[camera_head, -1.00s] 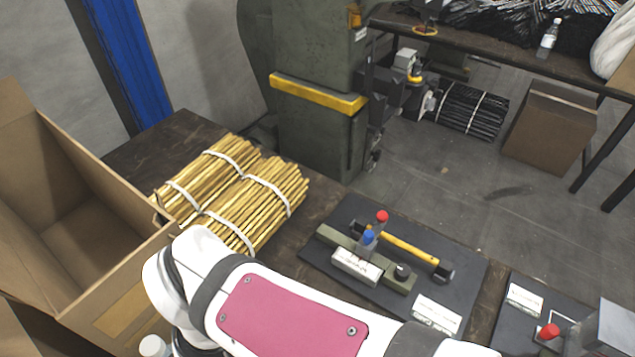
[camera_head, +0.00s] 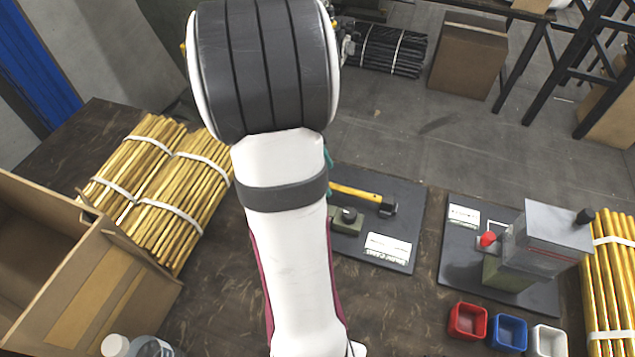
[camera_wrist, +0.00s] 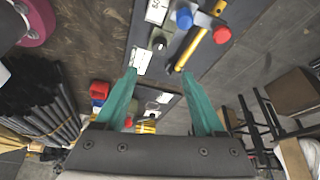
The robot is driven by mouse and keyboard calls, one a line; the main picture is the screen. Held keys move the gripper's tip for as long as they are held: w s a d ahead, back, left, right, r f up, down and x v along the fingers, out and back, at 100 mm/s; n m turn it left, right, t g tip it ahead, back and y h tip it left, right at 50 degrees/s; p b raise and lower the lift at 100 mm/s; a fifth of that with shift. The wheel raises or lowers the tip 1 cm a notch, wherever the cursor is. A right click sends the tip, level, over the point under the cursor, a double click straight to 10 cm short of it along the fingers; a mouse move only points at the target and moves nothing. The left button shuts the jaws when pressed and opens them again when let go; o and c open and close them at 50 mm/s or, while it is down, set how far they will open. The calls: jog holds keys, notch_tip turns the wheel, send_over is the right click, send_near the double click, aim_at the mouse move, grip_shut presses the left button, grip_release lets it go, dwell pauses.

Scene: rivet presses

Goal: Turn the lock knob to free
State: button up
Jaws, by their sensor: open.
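A round black knob (camera_head: 349,215) sits on the green bar (camera_head: 343,226) on the dark mat at the middle of the table. The knob also shows in the wrist view (camera_wrist: 158,43), near the bar's end. A grey press (camera_head: 545,240) on the right mat has a red knob (camera_head: 488,239) at its left and a small black knob (camera_head: 585,216) on top. No lock label is readable. My gripper shows in the wrist view (camera_wrist: 158,75) with its teal fingers wide apart and nothing between them. In the head view my arm hides most of it.
Red (camera_head: 468,321), blue (camera_head: 509,333) and white (camera_head: 548,341) bins stand before the press. Gold rod bundles (camera_head: 165,190) and a carton (camera_head: 95,285) are left.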

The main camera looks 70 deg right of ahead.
aim_at(348, 213)
jog(key=x, duration=1.3)
jog(key=shift+s+f, duration=0.1)
jog(key=shift+f, duration=0.3)
jog(key=shift+c, duration=0.2)
grip_shut()
